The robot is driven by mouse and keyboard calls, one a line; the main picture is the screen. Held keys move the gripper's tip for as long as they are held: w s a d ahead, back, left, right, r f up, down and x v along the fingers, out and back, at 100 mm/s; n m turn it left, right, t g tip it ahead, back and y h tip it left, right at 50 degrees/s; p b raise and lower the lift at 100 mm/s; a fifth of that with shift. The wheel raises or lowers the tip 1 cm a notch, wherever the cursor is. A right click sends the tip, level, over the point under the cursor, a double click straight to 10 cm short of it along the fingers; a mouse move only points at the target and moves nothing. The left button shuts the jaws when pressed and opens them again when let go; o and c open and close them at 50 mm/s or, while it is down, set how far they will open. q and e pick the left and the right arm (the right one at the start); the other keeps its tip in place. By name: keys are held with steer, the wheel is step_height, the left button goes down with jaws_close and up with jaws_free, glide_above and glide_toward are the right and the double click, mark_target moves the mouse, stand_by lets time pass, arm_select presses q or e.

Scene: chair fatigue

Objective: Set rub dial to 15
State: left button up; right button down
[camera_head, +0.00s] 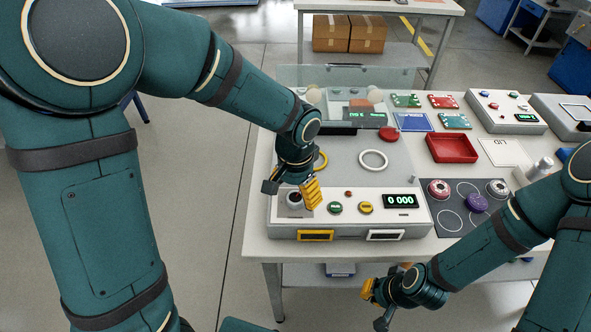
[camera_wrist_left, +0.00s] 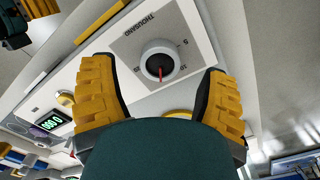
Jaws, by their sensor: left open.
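The dial is a light round knob (camera_wrist_left: 160,62) with a red pointer, on a grey plate lettered "THOUSAND" in the left wrist view. The pointer aims toward the bottom of that picture; small numbers ring the knob, including 5 and 10. In the head view the dial (camera_head: 294,200) is at the panel's left end, partly covered by my left gripper. My left gripper (camera_head: 291,190) is open above it, with its yellow-padded fingers (camera_wrist_left: 160,85) on either side of the knob; contact cannot be told. My right gripper (camera_head: 375,305) looks open and empty, low before the table.
The panel has a green button (camera_head: 335,208), a yellow button (camera_head: 366,208) and a display (camera_head: 400,201) reading 0 000. A white ring (camera_head: 373,160) lies behind them.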

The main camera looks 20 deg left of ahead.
mark_target(295, 197)
arm_select(q)
step_height(295, 197, up, 9)
steer(key=shift+r, duration=0.2)
stand_by(0.6)
